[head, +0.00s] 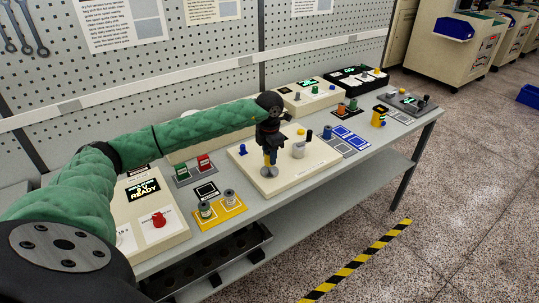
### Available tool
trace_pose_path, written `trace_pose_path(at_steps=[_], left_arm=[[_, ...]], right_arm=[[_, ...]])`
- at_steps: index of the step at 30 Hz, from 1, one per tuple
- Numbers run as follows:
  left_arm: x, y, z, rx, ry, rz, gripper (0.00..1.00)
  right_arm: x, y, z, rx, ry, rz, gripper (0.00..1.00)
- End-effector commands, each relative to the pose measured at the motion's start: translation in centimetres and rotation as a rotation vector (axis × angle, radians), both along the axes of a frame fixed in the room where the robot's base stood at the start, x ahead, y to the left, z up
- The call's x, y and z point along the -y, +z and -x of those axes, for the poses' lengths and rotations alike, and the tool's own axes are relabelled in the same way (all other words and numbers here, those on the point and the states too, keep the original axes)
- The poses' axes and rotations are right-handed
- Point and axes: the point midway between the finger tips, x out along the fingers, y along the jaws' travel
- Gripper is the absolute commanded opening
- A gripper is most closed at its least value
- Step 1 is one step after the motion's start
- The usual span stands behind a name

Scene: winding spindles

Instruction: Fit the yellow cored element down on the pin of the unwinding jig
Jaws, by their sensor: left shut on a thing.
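My left gripper (269,146) comes in from the left and points down, shut on a yellow element (271,157). Only a small part of the yellow element shows below the dark fingers. Right under it is a round grey metal base (268,171) on a cream board (239,164). A pin there is hidden by the element and the fingers. I cannot tell whether the element is around the pin or just above it. My right gripper is not in view.
On the cream board stand a blue peg (242,150) and a grey spool (298,149). A yellow tray (222,216) with two spools lies at the front left. Blue-marked pads (349,140) and a yellow-and-black item (379,115) are to the right. A pegboard wall (190,70) stands behind.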

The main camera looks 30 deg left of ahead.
Motion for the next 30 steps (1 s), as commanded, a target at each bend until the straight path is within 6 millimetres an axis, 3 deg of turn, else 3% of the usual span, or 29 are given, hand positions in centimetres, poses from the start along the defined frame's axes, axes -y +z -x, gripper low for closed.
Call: trace_pose_path(at_steps=[30], left_arm=[[-0.02,0.0,-0.02,0.0,0.0,0.0,0.11]], right_arm=[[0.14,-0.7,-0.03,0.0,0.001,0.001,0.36]])
